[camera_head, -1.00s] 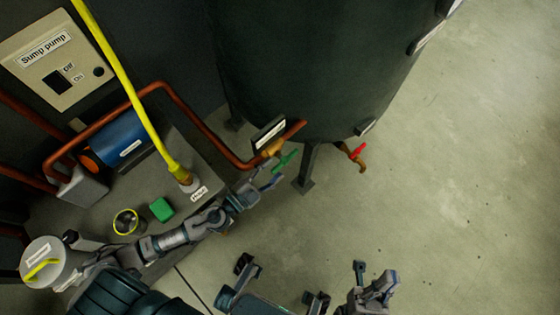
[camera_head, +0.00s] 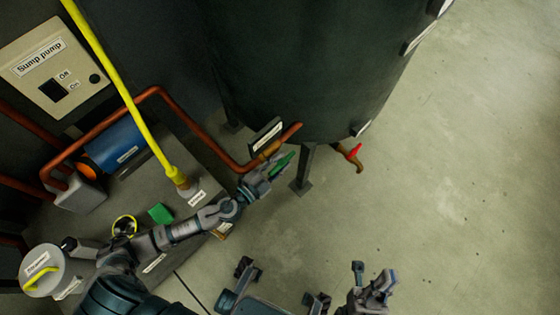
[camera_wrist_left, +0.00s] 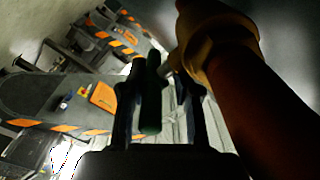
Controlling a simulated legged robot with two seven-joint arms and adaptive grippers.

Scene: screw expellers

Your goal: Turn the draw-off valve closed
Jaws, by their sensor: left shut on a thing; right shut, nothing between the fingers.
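A valve with a green lever (camera_head: 284,161) sits on the copper pipe at the foot of the dark tank. My left gripper (camera_head: 272,171) is shut on the green lever. In the left wrist view the green lever (camera_wrist_left: 151,95) lies between the fingers of my left gripper (camera_wrist_left: 160,90), and the brass valve body (camera_wrist_left: 215,42) is just right of them. I cannot read the label plate (camera_head: 266,136) above the valve. My right gripper (camera_head: 376,289) is shut and empty near the bottom edge, away from the valve.
The tank (camera_head: 320,70) stands on legs. A second tap with a red handle (camera_head: 354,151) is to its right. Copper pipe (camera_head: 213,142), a blue motor (camera_head: 117,146), a yellow hose (camera_head: 118,85) and a sump pump panel (camera_head: 57,70) are at left. The floor at right is clear.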

